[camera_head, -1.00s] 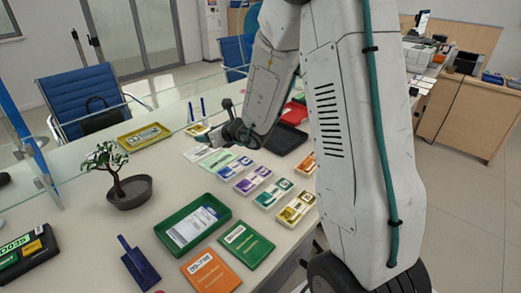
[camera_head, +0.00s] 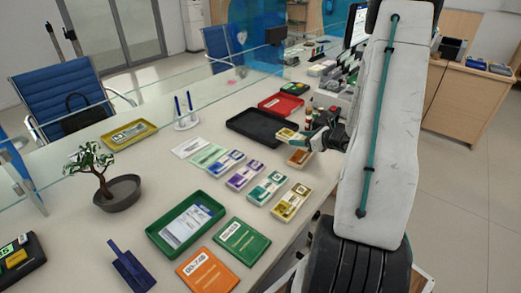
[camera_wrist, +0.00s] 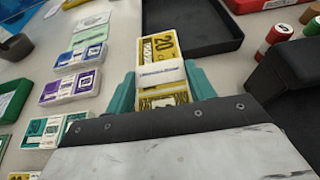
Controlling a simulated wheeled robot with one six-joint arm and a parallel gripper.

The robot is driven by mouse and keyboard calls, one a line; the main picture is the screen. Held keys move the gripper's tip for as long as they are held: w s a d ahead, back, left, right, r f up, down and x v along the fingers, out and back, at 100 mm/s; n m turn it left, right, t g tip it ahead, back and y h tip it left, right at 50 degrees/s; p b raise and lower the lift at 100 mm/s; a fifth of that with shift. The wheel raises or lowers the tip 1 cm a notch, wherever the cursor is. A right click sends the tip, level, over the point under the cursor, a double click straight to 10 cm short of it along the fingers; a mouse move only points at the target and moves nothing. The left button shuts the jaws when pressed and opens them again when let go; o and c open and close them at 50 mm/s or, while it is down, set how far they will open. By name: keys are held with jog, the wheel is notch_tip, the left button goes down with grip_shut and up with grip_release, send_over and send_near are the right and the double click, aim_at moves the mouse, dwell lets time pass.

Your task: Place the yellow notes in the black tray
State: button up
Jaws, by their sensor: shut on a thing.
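A banded stack of yellow notes (camera_head: 289,135) marked 20 is in my gripper (camera_head: 304,139), whose teal fingers (camera_wrist: 162,88) press on both sides of it in the wrist view. A white band crosses the notes (camera_wrist: 160,48). The black tray (camera_head: 243,119) lies on the counter and looks empty where I see it. The held notes appear at its near right edge in the head view. In the wrist view the black tray (camera_wrist: 215,42) is just beyond and right of the notes. I cannot tell their height above the counter.
Orange notes (camera_head: 299,157) lie just below my gripper. Purple (camera_head: 244,176), teal (camera_head: 268,188) and other yellow notes (camera_head: 292,203) lie in front. A red tray (camera_head: 281,104) is behind the black tray. Stamps (camera_wrist: 282,33) stand to its right.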

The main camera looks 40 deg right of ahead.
send_over(259, 154)
jog(key=shift+s+d+f, duration=0.2)
jog(key=shift+f, duration=0.55)
jog(key=shift+w+a+f, duration=0.1)
jog(key=shift+f, duration=0.8)
jog(key=shift+w+a+f, duration=0.1)
jog(key=shift+f, duration=0.75)
jog(key=shift+f, duration=0.2)
jog(key=o, duration=0.8)
